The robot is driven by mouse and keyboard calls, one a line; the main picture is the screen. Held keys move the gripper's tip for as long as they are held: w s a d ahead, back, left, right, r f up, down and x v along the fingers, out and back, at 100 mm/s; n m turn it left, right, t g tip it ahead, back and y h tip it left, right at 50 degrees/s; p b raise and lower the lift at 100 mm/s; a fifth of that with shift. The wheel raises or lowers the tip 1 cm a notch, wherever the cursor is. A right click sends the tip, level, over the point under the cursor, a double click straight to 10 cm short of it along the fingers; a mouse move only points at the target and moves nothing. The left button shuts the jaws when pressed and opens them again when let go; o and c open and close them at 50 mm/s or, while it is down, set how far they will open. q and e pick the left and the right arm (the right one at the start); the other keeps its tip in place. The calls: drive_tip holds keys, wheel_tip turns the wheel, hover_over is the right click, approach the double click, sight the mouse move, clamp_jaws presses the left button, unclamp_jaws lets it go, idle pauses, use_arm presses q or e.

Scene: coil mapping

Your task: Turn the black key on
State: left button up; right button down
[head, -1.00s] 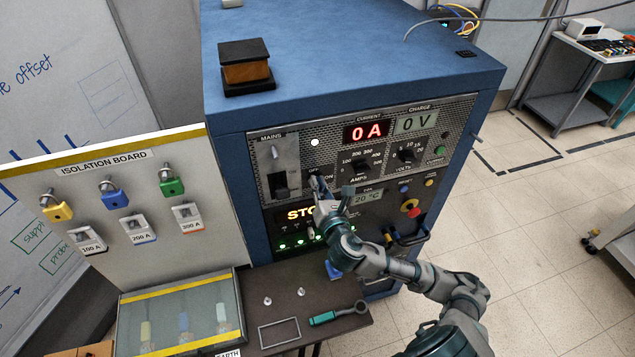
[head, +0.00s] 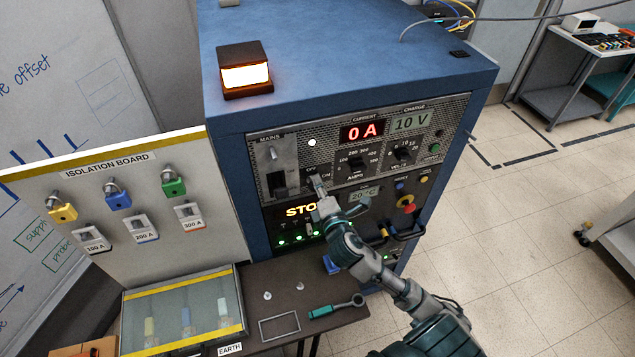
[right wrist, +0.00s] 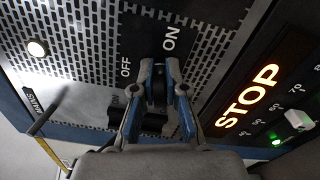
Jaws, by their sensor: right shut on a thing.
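My right gripper (head: 319,186) is at the blue cabinet's front panel, just below the small OFF/ON marks. In the right wrist view my gripper (right wrist: 159,72) is shut on the black key (right wrist: 157,92), which shows only as a dark part between the fingers. The ON mark (right wrist: 171,38) is just beyond the fingertips and the OFF mark (right wrist: 126,68) is to their left. The fingers hide most of the key, so its exact angle is hard to tell. My left gripper is not in view.
The cabinet's top lamp (head: 244,72) glows. The current display (head: 362,132) reads 0 A and the charge display (head: 411,121) 10 V. A lit STOP sign (head: 303,211) sits below my gripper. The isolation board (head: 105,205) stands left; a low table (head: 255,281) is below.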

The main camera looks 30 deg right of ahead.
drive_tip(key=shift+f+m, duration=0.25)
drive_tip(key=shift+m, duration=1.25)
drive_tip(key=shift+f, duration=0.1)
drive_tip(key=c, duration=1.3)
unclamp_jaws()
drive_tip(key=shift+o, duration=0.5)
drive_tip(key=shift+d, duration=0.15)
drive_tip(key=v, duration=0.7)
drive_tip(key=shift+s+p, duration=0.2)
drive_tip(key=shift+p, duration=0.1)
